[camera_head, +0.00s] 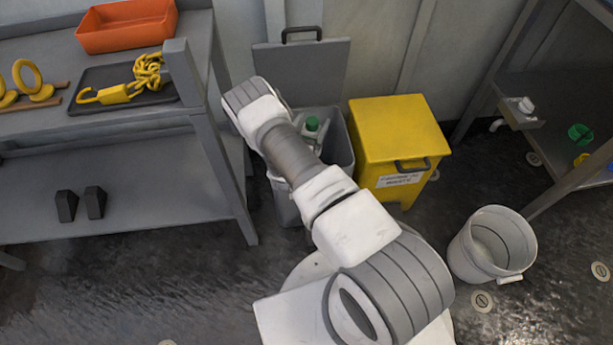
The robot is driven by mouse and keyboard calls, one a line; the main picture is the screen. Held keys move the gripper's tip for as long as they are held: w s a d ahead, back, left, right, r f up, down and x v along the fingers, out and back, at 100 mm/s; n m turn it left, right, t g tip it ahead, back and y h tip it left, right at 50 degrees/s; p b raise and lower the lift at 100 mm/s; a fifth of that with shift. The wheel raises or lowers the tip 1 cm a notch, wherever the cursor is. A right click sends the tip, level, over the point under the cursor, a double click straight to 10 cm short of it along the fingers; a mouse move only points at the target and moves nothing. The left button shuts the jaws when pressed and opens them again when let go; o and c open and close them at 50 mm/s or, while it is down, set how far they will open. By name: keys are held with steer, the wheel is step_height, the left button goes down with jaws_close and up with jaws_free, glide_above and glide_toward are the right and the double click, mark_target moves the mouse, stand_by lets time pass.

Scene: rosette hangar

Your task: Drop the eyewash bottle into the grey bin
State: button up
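The grey bin (341,150) stands against the wall with its lid (318,70) raised behind it. Inside its opening, a green cap (312,124) shows on a pale object, likely the eyewash bottle. My arm covers most of this object and the bin's left side. My arm reaches over the bin from the lower right and bends at the bin's upper left. I cannot make out my gripper; it is hidden behind the arm. I cannot tell whether the bottle is held or lies loose in the bin.
A closed yellow bin (394,132) with a label stands right of the grey bin. A white bucket (492,246) is on the dark floor. A workbench (110,128) with an orange tray (127,24) is at left, a shelf unit (545,95) at right.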

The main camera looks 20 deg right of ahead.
steer(key=shift+f, duration=0.1)
steer(key=shift+s, duration=0.1)
steer(key=p+v, duration=0.3)
steer(key=v, duration=1.4)
steer(key=shift+a+p, duration=0.2)
steer(key=shift+p, duration=0.15)
steer(key=shift+s, duration=0.1)
